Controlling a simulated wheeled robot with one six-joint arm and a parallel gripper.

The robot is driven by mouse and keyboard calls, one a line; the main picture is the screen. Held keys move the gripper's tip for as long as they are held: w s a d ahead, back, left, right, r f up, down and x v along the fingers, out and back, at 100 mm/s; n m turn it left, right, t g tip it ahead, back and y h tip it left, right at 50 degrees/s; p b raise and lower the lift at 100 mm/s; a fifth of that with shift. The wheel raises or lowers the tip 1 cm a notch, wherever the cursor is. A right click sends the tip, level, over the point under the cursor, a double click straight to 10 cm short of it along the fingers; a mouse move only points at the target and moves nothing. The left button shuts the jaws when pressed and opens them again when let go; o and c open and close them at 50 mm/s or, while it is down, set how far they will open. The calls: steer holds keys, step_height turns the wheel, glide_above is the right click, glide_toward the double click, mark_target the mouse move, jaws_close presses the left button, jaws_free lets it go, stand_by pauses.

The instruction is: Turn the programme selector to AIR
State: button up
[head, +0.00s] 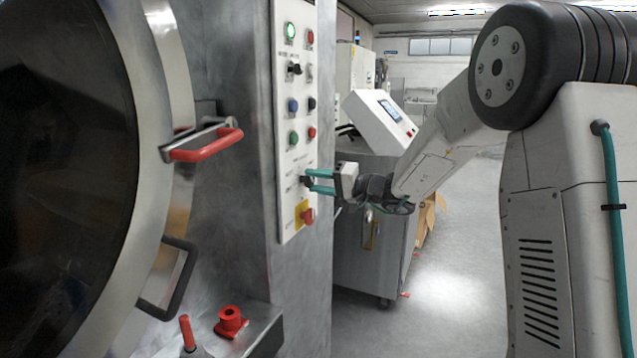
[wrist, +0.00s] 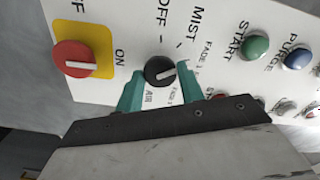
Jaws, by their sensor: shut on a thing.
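The programme selector (wrist: 160,71) is a round black knob with a pale pointer mark, on the white control panel (head: 290,165). In the wrist view the mark points right and slightly up. I cannot tell which word the mark lines up with. My gripper (wrist: 162,92) has its teal fingers on both sides of the knob, shut on it. In the head view my gripper (head: 318,181) reaches the panel from the right, largely hiding the knob.
A red switch on a yellow plate (head: 302,208) sits just below the selector. Green, blue, red and black buttons and another selector (head: 295,69) are above it. The round door's red handle (head: 210,145) sticks out left of the panel. Open floor (head: 450,260) lies to the right.

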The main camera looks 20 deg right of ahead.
steer(key=m, duration=1.3)
steer(key=shift+f+m, duration=0.1)
steer(key=shift+m, duration=0.3)
steer(key=m, duration=1.2)
steer(key=shift+m, duration=0.3)
steer(key=o, duration=1)
steer(key=shift+c, duration=0.2)
